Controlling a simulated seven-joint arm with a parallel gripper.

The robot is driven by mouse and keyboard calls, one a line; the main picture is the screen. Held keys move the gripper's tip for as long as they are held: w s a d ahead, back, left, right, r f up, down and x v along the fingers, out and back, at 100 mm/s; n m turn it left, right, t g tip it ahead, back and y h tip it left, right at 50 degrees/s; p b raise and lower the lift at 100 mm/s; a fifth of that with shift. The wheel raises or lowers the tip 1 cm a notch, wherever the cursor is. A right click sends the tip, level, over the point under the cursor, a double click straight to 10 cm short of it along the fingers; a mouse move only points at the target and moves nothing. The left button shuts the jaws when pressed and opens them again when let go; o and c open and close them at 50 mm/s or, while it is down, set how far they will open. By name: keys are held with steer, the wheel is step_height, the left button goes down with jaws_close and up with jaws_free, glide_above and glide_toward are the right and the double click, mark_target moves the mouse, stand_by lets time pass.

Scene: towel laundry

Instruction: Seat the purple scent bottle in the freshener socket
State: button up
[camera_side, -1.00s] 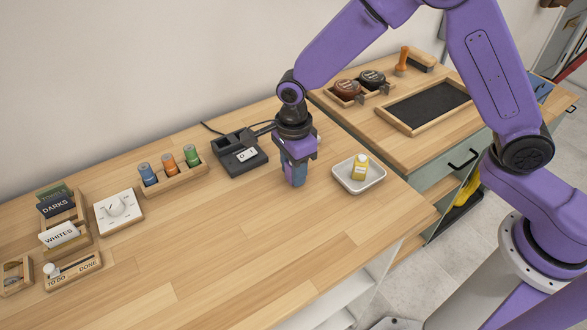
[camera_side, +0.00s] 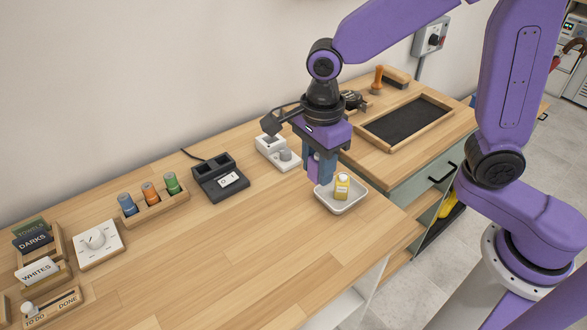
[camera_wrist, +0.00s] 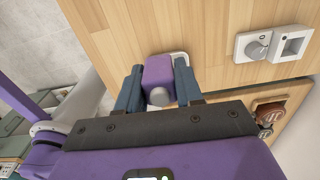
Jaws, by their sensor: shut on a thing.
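The purple scent bottle (camera_wrist: 158,72) is between my gripper's blue fingers in the wrist view, with a round grey end facing the camera. My gripper (camera_side: 319,172) is shut on it, and a strip of purple shows between the fingers in the side view. It is by the back left edge of the white tray (camera_side: 345,208); whether the bottle touches the tray cannot be told. The white freshener (camera_side: 278,152), with a round dial, stands behind and left of my gripper. Its square socket (camera_wrist: 292,46) shows beside the dial in the wrist view and looks empty.
A black two-slot unit (camera_side: 220,180) and a wooden rack of coloured cylinders (camera_side: 155,208) are to the left. The front middle of the wooden counter (camera_side: 230,250) is clear.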

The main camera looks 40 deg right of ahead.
steer(key=s+d+r, duration=0.2)
steer(key=s, duration=0.2)
steer(key=w+a, duration=0.2)
steer(key=w, duration=1.1)
steer(key=shift+w+d+f, duration=0.85)
steer(key=shift+w+f, duration=0.55)
steer(key=shift+w, duration=1)
steer(key=shift+w+d+f, duration=0.8)
steer(key=shift+w+f, duration=0.65)
steer(key=shift+w, duration=0.9)
steer(key=shift+w+d+f, duration=0.85)
steer(key=shift+w+f, duration=0.55)
steer(key=shift+w, duration=1)
steer(key=shift+f, duration=0.6)
steer(key=o, duration=1.6)
step_height(320, 180, up, 7)
